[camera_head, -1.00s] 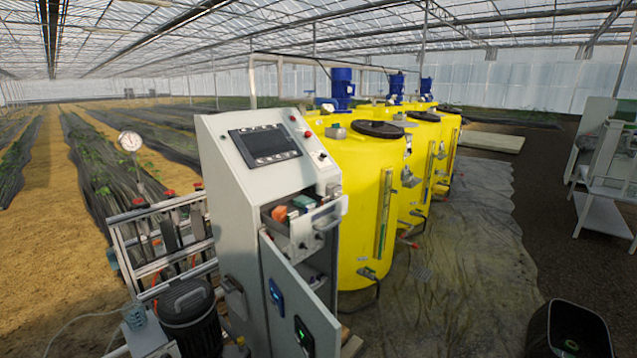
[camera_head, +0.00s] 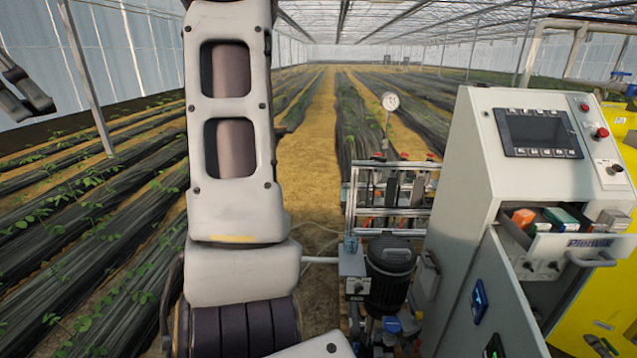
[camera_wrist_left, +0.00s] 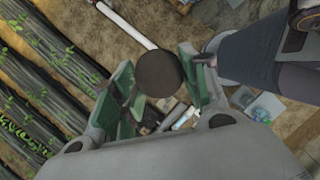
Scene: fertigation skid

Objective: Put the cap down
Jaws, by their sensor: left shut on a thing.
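A dark brown round piece, which looks like the cap (camera_wrist_left: 159,72), sits between the green-padded fingers of my left gripper (camera_wrist_left: 160,88) in the left wrist view. The gripper is shut on it and holds it above the ground. Its round face is toward the camera; the fingers hide part of its edge. In the head view my white left arm stands tall left of centre, and I cannot make out the cap. A dark jointed piece, seemingly of my gripper, shows at the upper left edge. My right gripper is not in view.
A grey control cabinet (camera_head: 470,190) with an open drawer (camera_head: 580,243) stands at the right. A black motor-like unit (camera_head: 389,275) and a metal pipe frame stand left of it. A white pipe (camera_wrist_left: 125,22) runs below my left gripper. Crop rows fill the left.

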